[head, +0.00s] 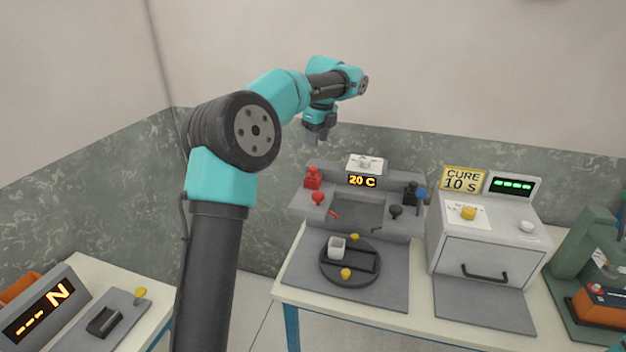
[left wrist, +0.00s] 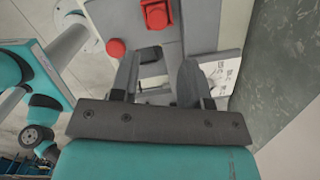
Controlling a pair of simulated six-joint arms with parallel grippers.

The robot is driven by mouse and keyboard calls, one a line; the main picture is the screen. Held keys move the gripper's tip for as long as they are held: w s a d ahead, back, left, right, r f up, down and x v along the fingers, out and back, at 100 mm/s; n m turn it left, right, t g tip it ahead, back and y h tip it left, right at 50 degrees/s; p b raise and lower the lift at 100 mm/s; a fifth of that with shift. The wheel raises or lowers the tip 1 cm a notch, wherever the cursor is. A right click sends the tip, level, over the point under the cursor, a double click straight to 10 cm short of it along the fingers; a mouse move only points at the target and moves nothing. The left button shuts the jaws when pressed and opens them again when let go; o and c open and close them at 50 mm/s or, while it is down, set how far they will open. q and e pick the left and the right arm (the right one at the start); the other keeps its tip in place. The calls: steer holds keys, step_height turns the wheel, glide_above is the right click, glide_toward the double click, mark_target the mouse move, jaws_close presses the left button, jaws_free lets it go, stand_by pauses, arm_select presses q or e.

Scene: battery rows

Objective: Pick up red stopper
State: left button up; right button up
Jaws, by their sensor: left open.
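Two red pieces sit at the left of the grey station: a squarish red piece with a round top (head: 313,177) at the back and a round red knob (head: 318,198) in front of it. I cannot tell for sure which is the stopper. In the left wrist view, the squarish piece (left wrist: 157,14) is at the top and the round knob (left wrist: 116,48) is left of it. My left gripper (head: 317,139) is open and empty, pointing down above the back of the station, higher than both pieces. Its fingers (left wrist: 158,75) are spread with nothing between them. My right gripper is not shown.
The grey station (head: 296,205) has a black piece (head: 410,190), a blue knob (head: 421,194) and a "20 C" display (head: 362,181). The cure oven (head: 488,250) stands to the right.

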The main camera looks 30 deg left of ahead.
arm_select(q)
glide_above(314, 168)
steer(key=f, duration=0.5)
steer(key=shift+d+f, duration=0.25)
steer(key=shift+f, duration=0.05)
steer(key=shift+s+a+f, duration=0.1)
steer(key=shift+a+f, duration=0.05)
steer(key=shift+f, duration=1.15)
steer(key=shift+a+f, duration=0.1)
steer(key=shift+f, duration=1.2)
steer(key=c, duration=0.6)
